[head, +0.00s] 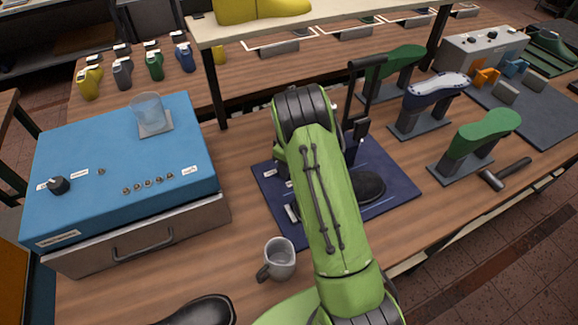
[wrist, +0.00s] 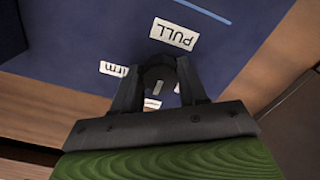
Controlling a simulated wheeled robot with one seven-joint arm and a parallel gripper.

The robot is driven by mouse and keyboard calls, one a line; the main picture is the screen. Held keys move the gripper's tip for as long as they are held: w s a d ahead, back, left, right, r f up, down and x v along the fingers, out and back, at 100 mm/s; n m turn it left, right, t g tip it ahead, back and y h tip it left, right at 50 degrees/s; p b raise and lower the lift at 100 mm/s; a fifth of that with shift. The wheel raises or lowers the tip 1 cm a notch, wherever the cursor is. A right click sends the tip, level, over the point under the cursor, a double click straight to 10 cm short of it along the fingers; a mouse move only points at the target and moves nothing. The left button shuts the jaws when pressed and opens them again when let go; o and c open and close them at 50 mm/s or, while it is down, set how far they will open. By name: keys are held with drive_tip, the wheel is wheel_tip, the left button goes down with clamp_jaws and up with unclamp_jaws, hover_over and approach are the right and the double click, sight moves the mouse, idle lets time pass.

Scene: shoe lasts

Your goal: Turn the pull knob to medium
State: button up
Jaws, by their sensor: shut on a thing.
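The dark round pull knob (wrist: 158,76) shows in the wrist view on a dark blue panel (wrist: 75,45). A white label reading PULL (wrist: 173,34) lies beyond it. A partly covered label ending in "irm" (wrist: 112,69) is at its left, and parts of other labels show between my fingers. My gripper (wrist: 158,82) is shut on the knob, one finger on each side. The knob's pointer is too unclear to read its setting. In the head view my green arm hides the gripper and knob; the blue panel (head: 268,185) shows around it.
A black upright lever (head: 352,95) and a dark oval pad (head: 368,187) stand close by my arm. A grey mug (head: 280,258) is at front left. A blue box (head: 85,150) with another knob is left. Green shoe lasts (head: 484,132) stand right.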

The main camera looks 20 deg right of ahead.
idle(0.3)
drive_tip(key=o, duration=1.1)
drive_tip(key=shift+c, duration=0.2)
wheel_tip(320, 180, up, 16)
drive_tip(key=p, duration=0.1)
drive_tip(key=shift+p, duration=0.35)
drive_tip(key=s+a+r+m+t, duration=0.1)
drive_tip(key=s+a+r+m, duration=0.15)
drive_tip(key=s+r, duration=0.4)
drive_tip(key=s+a+r+m+t, duration=0.1)
drive_tip(key=s+a+r+t, duration=0.1)
drive_tip(key=s+a+r, duration=0.35)
drive_tip(key=s+a+m+t, duration=0.2)
drive_tip(key=s, duration=1.6)
drive_tip(key=shift+s+t, duration=0.2)
drive_tip(key=shift+t, duration=0.1)
